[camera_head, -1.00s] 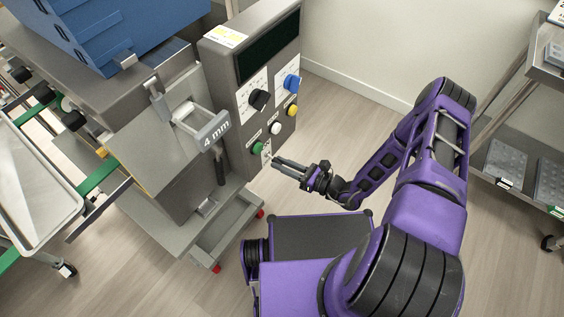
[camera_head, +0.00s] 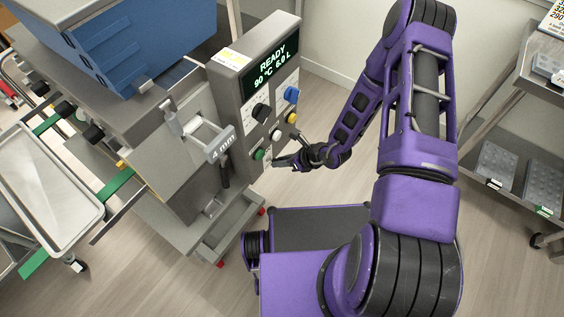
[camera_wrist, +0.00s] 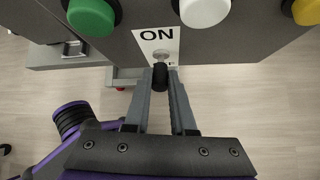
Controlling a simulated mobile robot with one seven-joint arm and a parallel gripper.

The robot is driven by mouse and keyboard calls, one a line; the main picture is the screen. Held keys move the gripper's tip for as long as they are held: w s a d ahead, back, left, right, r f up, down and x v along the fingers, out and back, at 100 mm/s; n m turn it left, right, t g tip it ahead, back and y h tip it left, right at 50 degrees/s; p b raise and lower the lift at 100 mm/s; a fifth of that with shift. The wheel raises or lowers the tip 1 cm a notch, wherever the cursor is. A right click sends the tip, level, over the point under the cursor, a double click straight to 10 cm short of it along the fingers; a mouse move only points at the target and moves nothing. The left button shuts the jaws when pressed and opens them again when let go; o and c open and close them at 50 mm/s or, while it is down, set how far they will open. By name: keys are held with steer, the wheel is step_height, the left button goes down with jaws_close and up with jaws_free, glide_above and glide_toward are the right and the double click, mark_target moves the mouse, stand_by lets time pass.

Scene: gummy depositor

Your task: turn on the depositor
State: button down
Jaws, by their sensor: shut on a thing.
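The depositor's grey control panel (camera_head: 236,112) stands left of my arm in the head view. Its display (camera_head: 270,64) is lit and reads "READY 90 °C 6.0 L". In the wrist view a white label marked "ON" (camera_wrist: 157,36) is on the panel. Below it a toggle switch with a metal base and black tip (camera_wrist: 160,75) sticks out. My gripper (camera_wrist: 165,80) is closed on the black tip, one finger on each side. In the head view my gripper (camera_head: 284,161) is at the panel's lower right, hiding most of the switch.
Green (camera_wrist: 91,16), white (camera_wrist: 204,8) and yellow (camera_wrist: 303,10) buttons sit close above my fingers in the wrist view. A black knob (camera_head: 261,112) and a blue knob (camera_head: 291,95) are higher up. A tray rack (camera_head: 510,165) stands right; floor between is clear.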

steer(key=shift+r+g+h, duration=0.15)
steer(key=shift+g+h, duration=0.15)
steer(key=shift+h, duration=0.1)
steer(key=shift+a, duration=0.1)
steer(key=c, duration=0.8)
jaws_free()
steer(key=shift+o, duration=0.2)
steer(key=v, duration=1.7)
steer(key=shift+r, duration=0.2)
